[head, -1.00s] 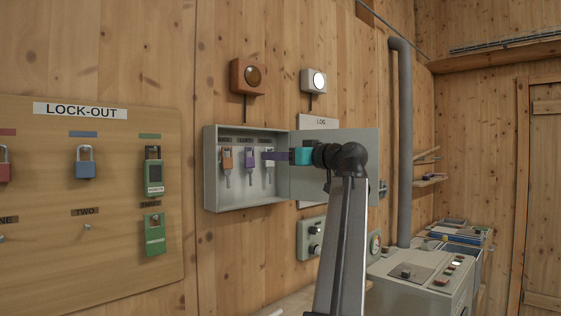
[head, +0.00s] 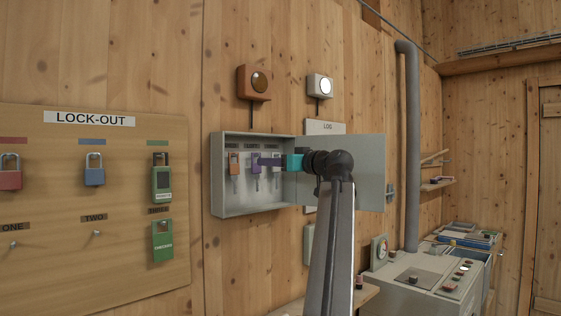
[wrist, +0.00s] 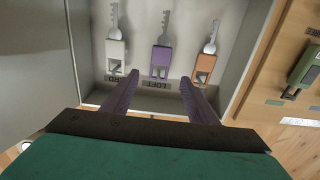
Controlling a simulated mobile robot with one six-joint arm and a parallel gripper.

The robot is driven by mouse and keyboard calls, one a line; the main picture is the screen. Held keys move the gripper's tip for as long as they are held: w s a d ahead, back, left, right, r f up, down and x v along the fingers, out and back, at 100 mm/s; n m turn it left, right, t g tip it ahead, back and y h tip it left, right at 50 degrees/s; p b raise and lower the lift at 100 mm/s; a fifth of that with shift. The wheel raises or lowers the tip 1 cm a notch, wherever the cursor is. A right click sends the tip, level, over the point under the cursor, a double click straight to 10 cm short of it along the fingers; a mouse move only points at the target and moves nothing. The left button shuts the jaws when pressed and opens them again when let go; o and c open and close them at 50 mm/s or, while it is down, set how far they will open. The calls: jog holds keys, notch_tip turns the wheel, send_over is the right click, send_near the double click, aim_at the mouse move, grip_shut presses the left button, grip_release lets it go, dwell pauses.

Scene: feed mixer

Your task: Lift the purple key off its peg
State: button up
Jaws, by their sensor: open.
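The purple key (wrist: 160,62) hangs in the open grey key cabinet (head: 218,190), between an orange-headed key (wrist: 204,68) and a white-headed key (wrist: 115,52). In the head view the purple key (head: 255,162) is in the middle of the row, partly hidden by my gripper. My gripper (wrist: 158,80) is open, its two purple fingers pointing into the cabinet. In the wrist view the fingertips lie on either side of the purple key's head, with nothing between them visibly gripped. In the head view my gripper (head: 262,161) reaches in from the right. The peg itself is hard to make out.
The cabinet door (head: 358,170) stands open to the right, behind my arm. The lock-out board (head: 60,200) with padlocks is on the left wall. A grey control box (head: 430,285) and a vertical pipe (head: 410,150) are at the right.

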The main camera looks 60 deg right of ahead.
jog(key=p+x, duration=0.1)
jog(key=x, duration=0.6)
jog(key=shift+w, duration=0.2)
jog(key=c, duration=1)
jog(key=shift+c, duration=0.5)
jog(key=shift+s+d+r, duration=0.1)
jog(key=shift+s+r, duration=0.05)
jog(key=shift+r, duration=0.5)
jog(key=shift+s, duration=0.15)
jog(key=shift+v, duration=2.25)
jog(key=shift+s+b, duration=0.1)
jog(key=shift+b, duration=0.2)
jog(key=shift+b+v, duration=0.4)
jog(key=shift+v, duration=1.95)
